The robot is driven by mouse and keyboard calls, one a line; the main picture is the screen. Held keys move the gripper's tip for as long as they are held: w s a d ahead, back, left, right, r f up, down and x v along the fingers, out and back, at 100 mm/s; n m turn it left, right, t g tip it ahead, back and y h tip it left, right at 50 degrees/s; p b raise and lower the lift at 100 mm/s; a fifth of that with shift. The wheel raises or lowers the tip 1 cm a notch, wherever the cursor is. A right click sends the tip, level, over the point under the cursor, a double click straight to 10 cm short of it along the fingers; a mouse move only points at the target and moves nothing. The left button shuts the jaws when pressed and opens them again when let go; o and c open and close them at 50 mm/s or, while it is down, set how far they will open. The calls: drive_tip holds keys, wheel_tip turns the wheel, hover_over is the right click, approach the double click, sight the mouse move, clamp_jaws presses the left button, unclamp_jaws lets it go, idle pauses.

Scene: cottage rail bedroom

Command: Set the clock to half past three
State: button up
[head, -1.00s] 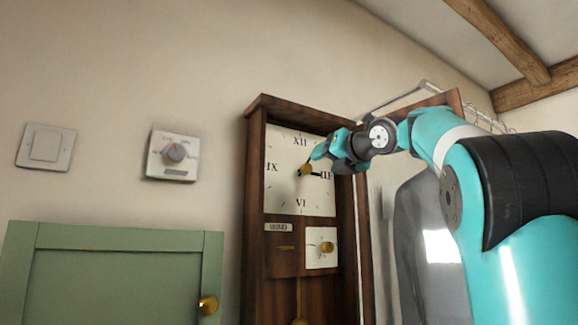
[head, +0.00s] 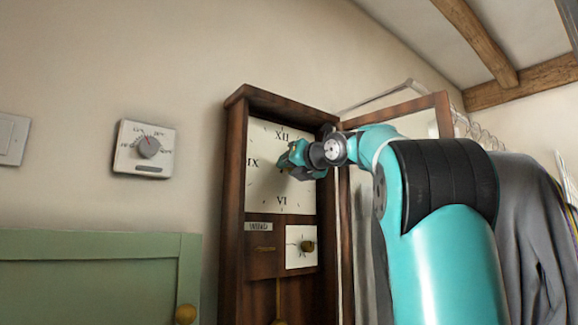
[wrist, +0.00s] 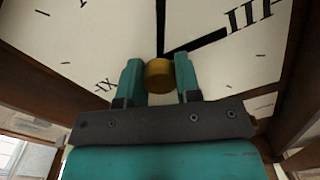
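The clock's white face (head: 262,192) sits in a tall dark wood case, with its glass door swung open to the right. In the wrist view, a brass knob (wrist: 160,76) stands out at the middle of the face (wrist: 90,35). One black hand (wrist: 160,25) runs straight up the picture from behind the knob, and another (wrist: 200,43) points towards III. My gripper (wrist: 160,75) has one finger on each side of the knob, with a narrow gap showing at both. In the head view, my gripper (head: 285,162) covers the hands and the knob.
Below the face is a small white dial with a brass knob (head: 307,246), beside a label plate (head: 258,227). The open door (head: 393,125) stands close to my arm. Grey clothes (head: 525,220) hang at right. A wall dial (head: 145,150) and green panel (head: 90,290) are at left.

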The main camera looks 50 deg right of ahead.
drive_tip(key=shift+c, duration=1.4)
